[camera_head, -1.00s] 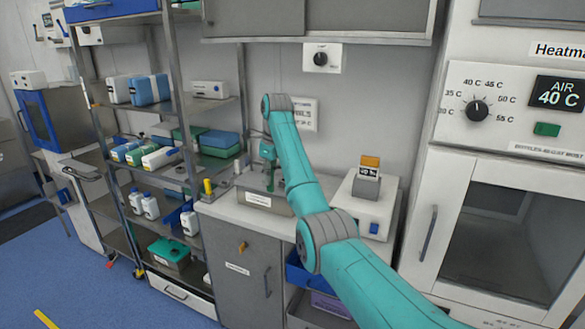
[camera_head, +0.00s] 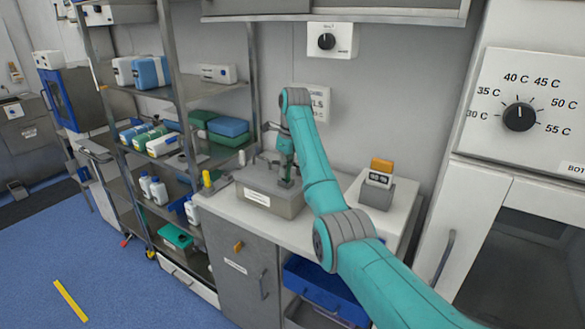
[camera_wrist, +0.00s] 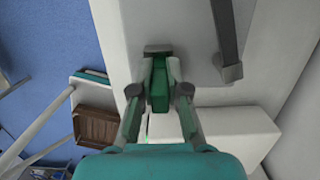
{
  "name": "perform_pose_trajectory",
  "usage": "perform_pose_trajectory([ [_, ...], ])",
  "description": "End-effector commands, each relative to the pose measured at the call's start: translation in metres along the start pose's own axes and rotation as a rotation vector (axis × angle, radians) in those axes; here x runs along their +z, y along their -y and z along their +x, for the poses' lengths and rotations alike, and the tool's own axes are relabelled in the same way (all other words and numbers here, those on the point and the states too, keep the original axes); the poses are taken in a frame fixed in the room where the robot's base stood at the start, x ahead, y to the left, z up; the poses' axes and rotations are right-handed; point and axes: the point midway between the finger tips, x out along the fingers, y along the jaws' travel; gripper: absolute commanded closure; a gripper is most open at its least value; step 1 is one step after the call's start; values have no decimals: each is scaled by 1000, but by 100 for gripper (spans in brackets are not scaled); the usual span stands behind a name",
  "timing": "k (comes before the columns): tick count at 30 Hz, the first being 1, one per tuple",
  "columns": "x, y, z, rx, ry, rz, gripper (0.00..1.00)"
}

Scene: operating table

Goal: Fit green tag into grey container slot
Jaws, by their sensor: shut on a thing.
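My gripper (camera_wrist: 159,92) is shut on a dark green tag (camera_wrist: 159,84), which sits between both fingers in the wrist view. A small grey piece (camera_wrist: 158,48) shows just beyond the tag; I cannot tell whether they touch. In the head view my gripper (camera_head: 287,165) is low over the right part of a grey container (camera_head: 268,203) with a white label, on the counter. The container's slot cannot be made out, and the tag is too small there to tell its fit.
A shelf rack (camera_head: 175,95) with boxes and bottles stands at left. A blue drawer (camera_head: 322,285) is below the counter (camera_head: 325,222). A wall dial (camera_head: 327,41) is above.

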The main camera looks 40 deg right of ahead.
Motion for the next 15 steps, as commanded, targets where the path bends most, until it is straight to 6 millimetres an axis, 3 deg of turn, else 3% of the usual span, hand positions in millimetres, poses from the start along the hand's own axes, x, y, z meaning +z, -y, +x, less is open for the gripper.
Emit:
perform_pose_trajectory([
  [11, 1, -2, 5, -2, 1, 1, 100],
  [12, 1, -2, 5, -2, 1, 1, 83],
  [15, 1, -2, 5, -2, 1, 1, 61],
])
